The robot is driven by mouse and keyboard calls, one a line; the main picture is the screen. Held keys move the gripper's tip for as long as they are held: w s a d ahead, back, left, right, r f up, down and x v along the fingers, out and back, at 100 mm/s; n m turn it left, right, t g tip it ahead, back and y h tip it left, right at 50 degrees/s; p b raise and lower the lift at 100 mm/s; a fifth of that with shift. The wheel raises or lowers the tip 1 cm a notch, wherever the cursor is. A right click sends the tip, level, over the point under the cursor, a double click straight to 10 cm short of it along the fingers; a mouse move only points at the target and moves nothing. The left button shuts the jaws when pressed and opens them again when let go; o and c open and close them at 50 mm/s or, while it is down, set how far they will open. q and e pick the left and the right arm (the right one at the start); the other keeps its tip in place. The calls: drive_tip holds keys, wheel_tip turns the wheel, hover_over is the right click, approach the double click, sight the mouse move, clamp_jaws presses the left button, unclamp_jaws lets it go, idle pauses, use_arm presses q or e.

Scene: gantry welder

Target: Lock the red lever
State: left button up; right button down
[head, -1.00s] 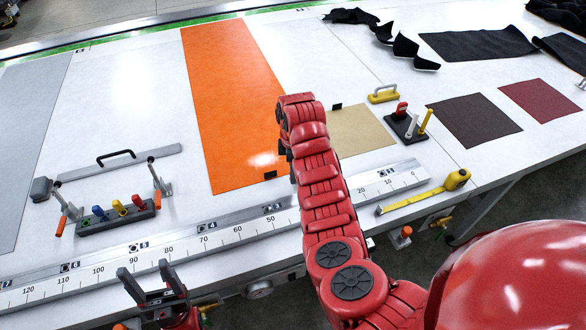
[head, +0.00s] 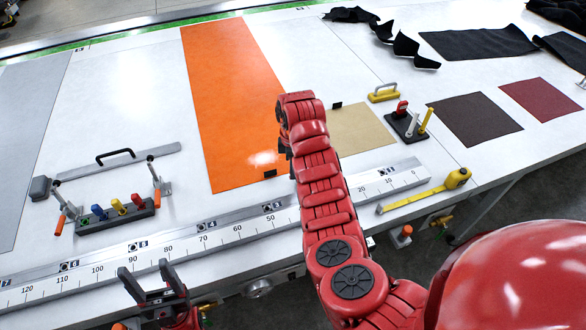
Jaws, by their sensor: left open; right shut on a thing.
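A dark block (head: 118,218) on the left of the white table carries a row of small coloured levers. One of them is a red lever (head: 137,200), beside a yellow one and a blue one. My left gripper (head: 145,270) is open and empty at the table's front edge, below and right of that block. My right arm reaches over the ruler. Its gripper (head: 288,152) is near the lower right corner of the orange sheet, mostly hidden behind the arm. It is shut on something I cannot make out.
Toggle clamps with orange tips (head: 163,187) flank the block, with a handled bar (head: 120,163) behind. A long ruler (head: 230,229) runs along the front. A stand with red, white and yellow handles (head: 405,125) and a yellow tape measure (head: 457,178) lie right.

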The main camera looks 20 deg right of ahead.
drive_tip(key=w+m+b, duration=0.1)
drive_tip(key=m+b, duration=0.1)
drive_tip(key=b, duration=0.1)
drive_tip(key=w+d+m+b, duration=0.1)
drive_tip(key=m+b, duration=0.2)
drive_tip(key=b, duration=0.1)
drive_tip(key=w+m+b, duration=0.1)
drive_tip(key=m+b, duration=0.1)
drive_tip(key=b, duration=0.2)
drive_tip(key=shift+w+d+f+m, duration=0.2)
drive_tip(key=shift+w+f+m, duration=0.1)
drive_tip(key=shift+m, duration=0.1)
drive_tip(key=shift+w+d+r+m, duration=0.1)
drive_tip(key=shift+w+d+m, duration=0.3)
drive_tip(key=shift+m, duration=0.75)
drive_tip(key=shift+w+d+r+m, duration=0.1)
drive_tip(key=shift+d+m, duration=0.5)
drive_tip(key=shift+m, duration=0.5)
drive_tip(key=shift+w+d+r+m, duration=0.15)
drive_tip(key=shift+d+m, duration=0.35)
drive_tip(key=shift+m, duration=0.65)
drive_tip(key=shift+w+f, duration=0.1)
drive_tip(key=shift+w, duration=0.05)
drive_tip(key=c, duration=0.7)
unclamp_jaws()
drive_tip(key=shift+o, duration=0.2)
